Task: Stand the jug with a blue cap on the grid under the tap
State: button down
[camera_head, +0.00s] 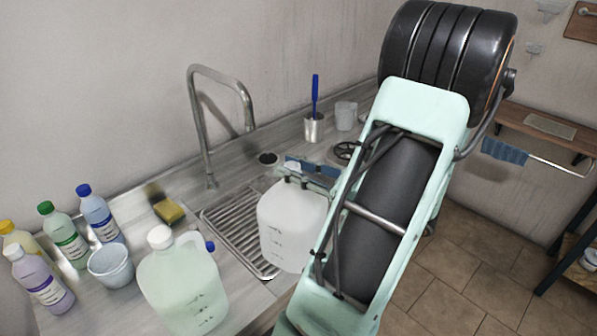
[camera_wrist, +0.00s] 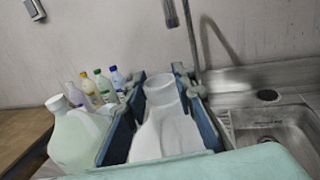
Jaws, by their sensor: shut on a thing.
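A translucent white jug (camera_head: 290,230) is upright in my gripper (camera_head: 305,175), which is shut on its upper part. In the wrist view the pale jug (camera_wrist: 165,135) lies between the two blue-padded fingers (camera_wrist: 162,115). The tap (camera_head: 198,120) arches up behind the grid. A small blue cap (camera_head: 211,246) shows beside the green jug's handle.
A pale green jug (camera_head: 185,290) with a white cap stands at front left, close to the grid. Several bottles (camera_head: 66,240), a small bucket (camera_head: 110,264) and a sponge (camera_head: 169,211) are further left. A cup with a blue-handled brush (camera_head: 314,125) stands at the back.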

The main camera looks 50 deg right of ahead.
jog(key=w+d+f+b, duration=0.1)
jog(key=w+f+b, duration=0.2)
jog(key=w, duration=1.1)
jog(key=shift+d, duration=0.25)
jog(key=shift+f+b, duration=0.5)
jog(key=shift+f, duration=0.15)
dwell(0.4)
jog(key=c, duration=1.5)
grip_release()
jog(key=shift+s, duration=0.1)
jog(key=s, duration=0.4)
jog(key=s+d, duration=0.1)
jog(key=s, duration=0.6)
jog(key=shift+s+d, duration=0.4)
jog(key=shift+w+a, duration=0.1)
